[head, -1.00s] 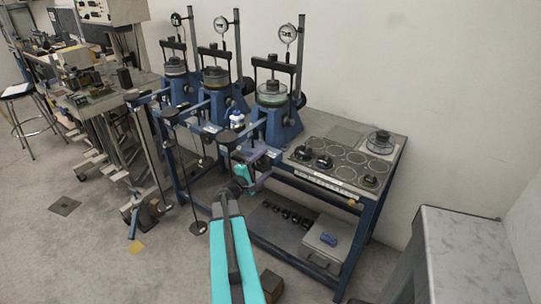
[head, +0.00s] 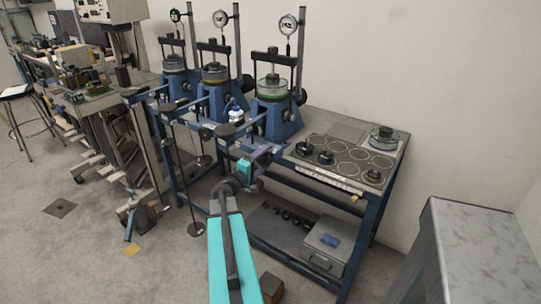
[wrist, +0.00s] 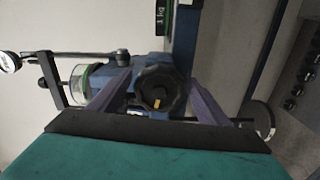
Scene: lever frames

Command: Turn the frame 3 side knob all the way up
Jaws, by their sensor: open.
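The frame 3 side knob is a dark, scalloped knob with a yellow mark. It shows in the wrist view (wrist: 158,88), on the side of a blue lever frame, which I take to be the rightmost one in the head view (head: 284,122). My gripper (wrist: 160,80) is open and empty. Its two purple fingers show on either side of the knob in the wrist view. In the head view my gripper (head: 266,153) is in front of and below the rightmost frame, apart from its upper part. I cannot tell the exact gap between fingertips and knob.
A bench top with round plates and black knobs (head: 345,160) lies right of the frames. Two more lever frames (head: 214,98) stand to the left. Hanging rods and a weight (head: 195,229) are near my arm's left. A grey cabinet (head: 465,250) stands at the right.

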